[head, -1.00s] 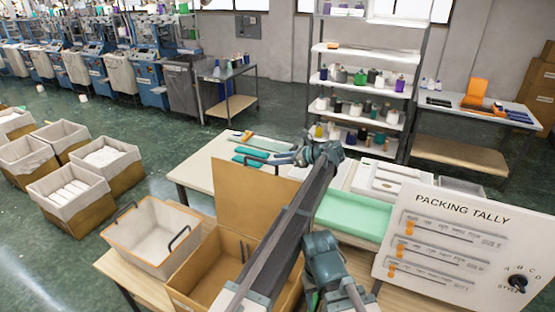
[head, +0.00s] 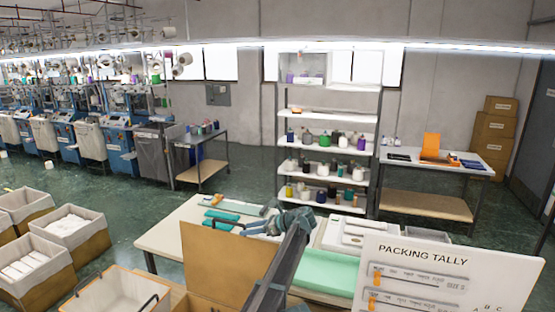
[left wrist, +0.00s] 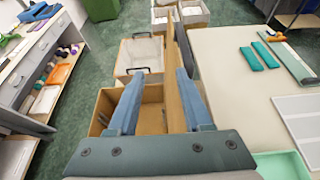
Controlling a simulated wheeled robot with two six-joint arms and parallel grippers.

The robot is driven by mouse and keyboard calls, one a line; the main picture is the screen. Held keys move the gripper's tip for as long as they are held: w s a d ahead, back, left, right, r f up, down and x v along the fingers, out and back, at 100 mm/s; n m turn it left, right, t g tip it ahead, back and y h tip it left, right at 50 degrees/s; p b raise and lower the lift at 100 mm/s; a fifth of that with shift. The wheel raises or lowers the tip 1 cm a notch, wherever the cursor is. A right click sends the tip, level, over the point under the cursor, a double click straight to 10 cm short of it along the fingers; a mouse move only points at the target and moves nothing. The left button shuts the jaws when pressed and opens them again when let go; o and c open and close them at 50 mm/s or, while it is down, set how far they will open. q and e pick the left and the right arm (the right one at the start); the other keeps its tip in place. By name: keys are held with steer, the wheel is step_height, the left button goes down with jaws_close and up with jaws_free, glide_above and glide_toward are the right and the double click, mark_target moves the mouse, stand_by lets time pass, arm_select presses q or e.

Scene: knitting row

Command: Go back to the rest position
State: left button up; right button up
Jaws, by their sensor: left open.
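My left gripper (head: 245,229) is open above the table, near the raised flap of the cardboard box (head: 225,265). In the left wrist view its two blue-grey fingers (left wrist: 157,85) stand apart with nothing held between them. The open box (left wrist: 152,112) and its upright flap lie below and beyond the fingers in that view. My left arm rises from the bottom of the head view and hides part of the table. My right gripper is not in view.
A white bin with dark handles (head: 112,296) stands left of the box. A green tray (head: 325,272) and the packing tally board (head: 440,278) are to the right. Teal pieces (head: 222,216) lie on the white table (head: 165,237). Shelves (head: 327,205) stand behind.

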arm_select(q)
steer(key=s+a+f+n+g+h, duration=0.1)
steer(key=s+a+f+n+h, duration=0.3)
steer(key=s, duration=0.6)
steer(key=s+a+f+n+g+h, duration=0.1)
steer(key=s+a+f+n+g, duration=0.1)
steer(key=s+a+f+n, duration=0.55)
steer(key=s+d+f+n+h, duration=0.15)
steer(key=s+n+h, duration=0.3)
steer(key=s, duration=0.75)
steer(key=s+d+f+n+h, duration=0.1)
steer(key=s+d+n+h, duration=0.2)
steer(key=s+n, duration=0.55)
steer(key=s+d+f+m+b, duration=0.3)
steer(key=d+f+b, duration=0.2)
steer(key=f+b, duration=0.4)
steer(key=s+d+f+m+g+y+b, duration=0.1)
steer(key=s+d+f+m+b, duration=0.2)
steer(key=d+f+b, duration=0.3)
step_height(320, 180, down, 4)
steer(key=s+b, duration=0.1)
steer(key=b, duration=0.3)
steer(key=shift+s+g, duration=0.3)
steer(key=shift+r, duration=0.1)
